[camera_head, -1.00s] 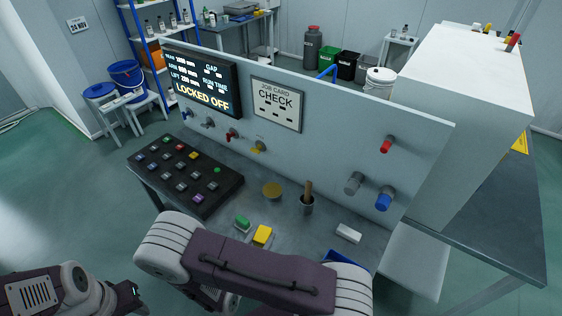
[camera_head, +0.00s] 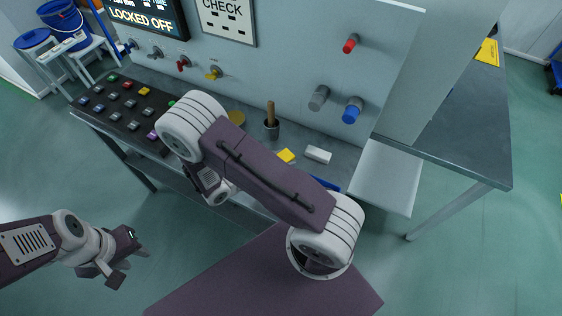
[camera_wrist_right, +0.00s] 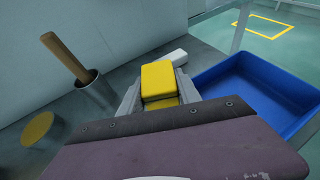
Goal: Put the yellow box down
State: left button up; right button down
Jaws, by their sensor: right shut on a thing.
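The yellow box (camera_head: 286,156) shows just past my right arm in the head view, left of a white block (camera_head: 318,154). In the right wrist view the yellow box (camera_wrist_right: 157,78) is between the fingers of my right gripper (camera_wrist_right: 158,92), which is shut on it. I cannot tell whether its underside touches the bench. In the head view my right arm hides the right gripper's fingers. My left gripper (camera_head: 131,263) is open and empty at the lower left, away from the bench.
A blue tray (camera_wrist_right: 258,88) lies right of the held box. A cup with a wooden handle (camera_wrist_right: 92,90) and a yellow disc (camera_wrist_right: 38,128) are to its left. The grey panel (camera_head: 280,60) with knobs rises behind. A button board (camera_head: 115,108) covers the bench's left.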

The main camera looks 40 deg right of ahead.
aim_at(286, 153)
jog(key=w+d+f, duration=0.3)
jog(key=shift+w+d, duration=0.1)
jog(key=shift+d, duration=0.2)
jog(key=shift+f, duration=1.95)
jog(key=shift+f, duration=0.2)
jog(key=c, duration=0.9)
grip_release()
jog(key=shift+a, duration=0.1)
jog(key=shift+o, duration=0.2)
jog(key=shift+r, duration=0.15)
